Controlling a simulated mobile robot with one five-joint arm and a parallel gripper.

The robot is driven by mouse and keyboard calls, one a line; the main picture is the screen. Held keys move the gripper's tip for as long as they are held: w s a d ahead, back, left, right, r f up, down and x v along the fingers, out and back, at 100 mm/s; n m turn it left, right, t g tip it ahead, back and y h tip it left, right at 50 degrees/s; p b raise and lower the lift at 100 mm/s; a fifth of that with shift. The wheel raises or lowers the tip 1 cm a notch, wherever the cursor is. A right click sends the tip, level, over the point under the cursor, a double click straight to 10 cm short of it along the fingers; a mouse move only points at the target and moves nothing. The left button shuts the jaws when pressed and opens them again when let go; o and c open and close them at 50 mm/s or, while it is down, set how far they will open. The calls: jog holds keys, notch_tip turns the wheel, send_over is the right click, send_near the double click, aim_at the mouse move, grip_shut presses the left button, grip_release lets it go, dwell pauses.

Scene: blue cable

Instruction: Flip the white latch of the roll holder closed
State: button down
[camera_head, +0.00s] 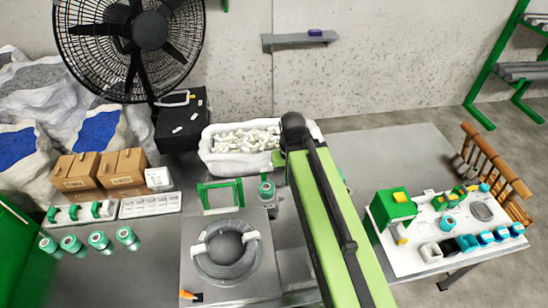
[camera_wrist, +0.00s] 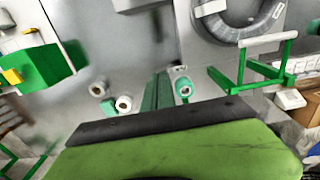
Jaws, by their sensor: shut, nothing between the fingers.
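The roll holder is a green frame (camera_head: 220,195) on the table, left of my arm in the head view. In the wrist view the green frame (camera_wrist: 223,80) stands to the right, with a white bar (camera_wrist: 265,42) across it that looks like the latch. I cannot tell the latch's exact position. My gripper (camera_wrist: 160,77) shows as dark green fingers at the middle of the wrist view, shut and empty, apart from the holder. A green-and-white roll (camera_wrist: 184,88) stands between the gripper and the frame; it also shows in the head view (camera_head: 267,190). My arm hides the gripper in the head view.
A coil of grey cable (camera_head: 227,267) lies on a grey plate in front of the frame. A white bin (camera_head: 215,164) stands behind it. Several green rolls (camera_head: 100,241) stand at left. A green box (camera_head: 391,208) sits on a white board at right. White rolls (camera_wrist: 124,103) stand near my gripper.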

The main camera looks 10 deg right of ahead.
jog(key=w+f+g+b, duration=0.1)
jog(key=w+f+b, duration=0.3)
jog(key=w, duration=1)
jog(key=w+f+g+b, duration=0.1)
jog(key=w+f+b, duration=0.3)
jog(key=w, duration=1)
jog(key=shift+w+a+n+g, duration=0.15)
jog(key=shift+n+g, duration=0.25)
jog(key=shift+b, duration=0.3)
jog(key=b+x, duration=0.9)
jog(key=x, duration=0.1)
jog(key=shift+b, duration=0.35)
